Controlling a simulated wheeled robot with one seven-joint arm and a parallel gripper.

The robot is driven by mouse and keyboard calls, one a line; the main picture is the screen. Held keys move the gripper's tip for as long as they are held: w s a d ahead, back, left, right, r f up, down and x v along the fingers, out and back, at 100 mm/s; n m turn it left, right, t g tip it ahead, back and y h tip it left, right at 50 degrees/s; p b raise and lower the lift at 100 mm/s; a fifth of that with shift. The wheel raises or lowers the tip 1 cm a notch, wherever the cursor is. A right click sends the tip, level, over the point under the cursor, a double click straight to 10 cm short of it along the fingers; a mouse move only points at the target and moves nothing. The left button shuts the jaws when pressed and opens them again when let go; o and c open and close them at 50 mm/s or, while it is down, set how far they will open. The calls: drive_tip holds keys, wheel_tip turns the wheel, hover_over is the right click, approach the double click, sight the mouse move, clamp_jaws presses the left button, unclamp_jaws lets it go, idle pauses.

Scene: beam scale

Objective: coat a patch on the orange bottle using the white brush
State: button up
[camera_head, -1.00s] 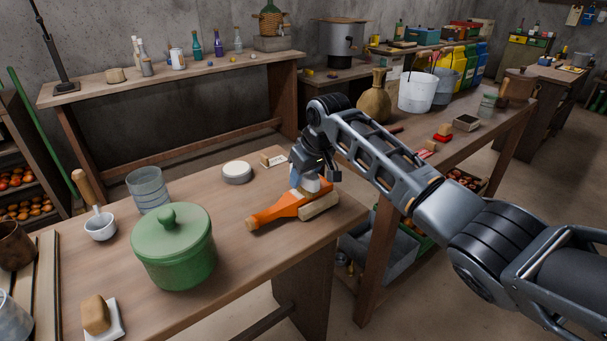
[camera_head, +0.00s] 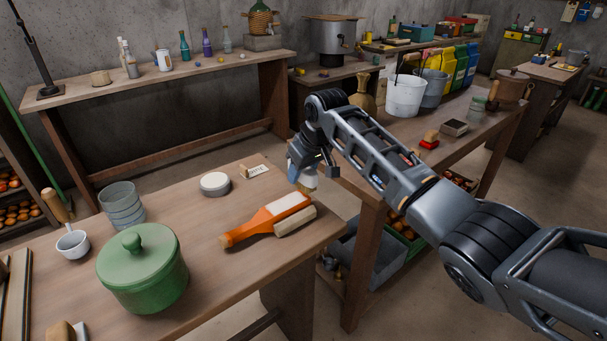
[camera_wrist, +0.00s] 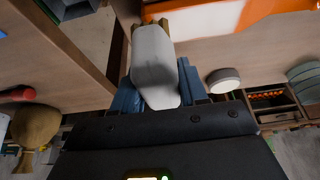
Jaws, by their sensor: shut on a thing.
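The orange bottle (camera_head: 267,218) lies on its side near the right end of the front table, neck to the lower left. A pale white patch (camera_head: 291,201) shows on its upper side. In the wrist view the bottle (camera_wrist: 225,14) is at the top edge, partly cut off. My gripper (camera_head: 303,175) is shut on the white brush (camera_wrist: 154,62), between blue fingers. In the head view the brush (camera_head: 308,182) points down just beyond the bottle's right end, mostly hidden by the gripper. I cannot tell whether its tip touches the bottle.
A wooden bar (camera_head: 296,221) lies along the bottle's near side. A green lidded pot (camera_head: 143,270) stands left. The table's right edge is close.

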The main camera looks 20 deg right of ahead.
drive_tip(key=shift+d+r, duration=0.1)
drive_tip(key=shift+r, duration=0.4)
drive_tip(key=shift+r+p, duration=1.55)
drive_tip(key=shift+r, duration=0.55)
